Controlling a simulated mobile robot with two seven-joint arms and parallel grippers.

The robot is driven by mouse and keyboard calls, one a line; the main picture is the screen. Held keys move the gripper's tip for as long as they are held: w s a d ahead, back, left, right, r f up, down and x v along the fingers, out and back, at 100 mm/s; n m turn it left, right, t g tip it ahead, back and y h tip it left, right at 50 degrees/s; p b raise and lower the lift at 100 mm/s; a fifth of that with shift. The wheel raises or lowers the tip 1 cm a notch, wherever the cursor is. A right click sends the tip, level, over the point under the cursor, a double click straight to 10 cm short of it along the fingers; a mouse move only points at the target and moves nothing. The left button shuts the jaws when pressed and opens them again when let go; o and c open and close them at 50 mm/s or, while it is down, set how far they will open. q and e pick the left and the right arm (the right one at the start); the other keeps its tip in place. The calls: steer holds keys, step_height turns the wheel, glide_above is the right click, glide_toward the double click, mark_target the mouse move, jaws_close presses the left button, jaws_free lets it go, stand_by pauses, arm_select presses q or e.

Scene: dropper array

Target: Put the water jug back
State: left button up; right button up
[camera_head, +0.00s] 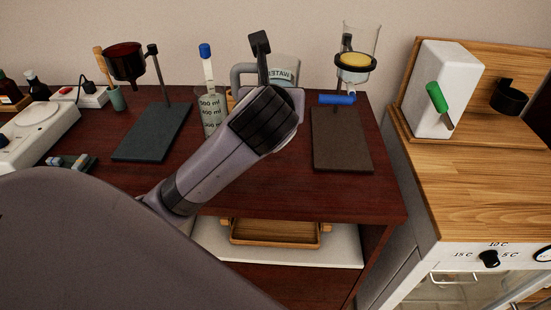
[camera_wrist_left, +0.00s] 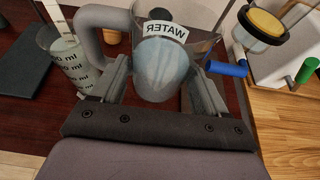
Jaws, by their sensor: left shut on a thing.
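The water jug (camera_head: 285,72) is a clear jug with a grey handle and a WATER label, behind my left wrist near the back of the dark wooden table. In the left wrist view the jug (camera_wrist_left: 167,68) sits between the two fingers of my left gripper (camera_wrist_left: 165,88), which is shut on it, with the handle at the left. Bluish water shows inside. The jug's base is hidden in the head view, so I cannot tell whether it touches the table. My right gripper is not in view.
A measuring cylinder (camera_head: 211,112) stands left of the jug. A stand with a dark-red funnel (camera_head: 125,60) is further left. At the right, a stand base (camera_head: 341,140) carries a yellow-filled dropper (camera_head: 356,62) with a blue valve handle (camera_head: 337,99). The table's front right is clear.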

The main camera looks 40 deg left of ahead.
arm_select(q)
step_height(320, 180, down, 15)
steer(key=shift+f, duration=0.1)
stand_by(0.4)
steer(key=o, duration=1.5)
steer(key=shift+f, duration=0.15)
steer(key=shift+s+r, duration=0.1)
steer(key=shift+r, duration=0.1)
steer(key=v, duration=1.2)
steer(key=shift+f, duration=0.1)
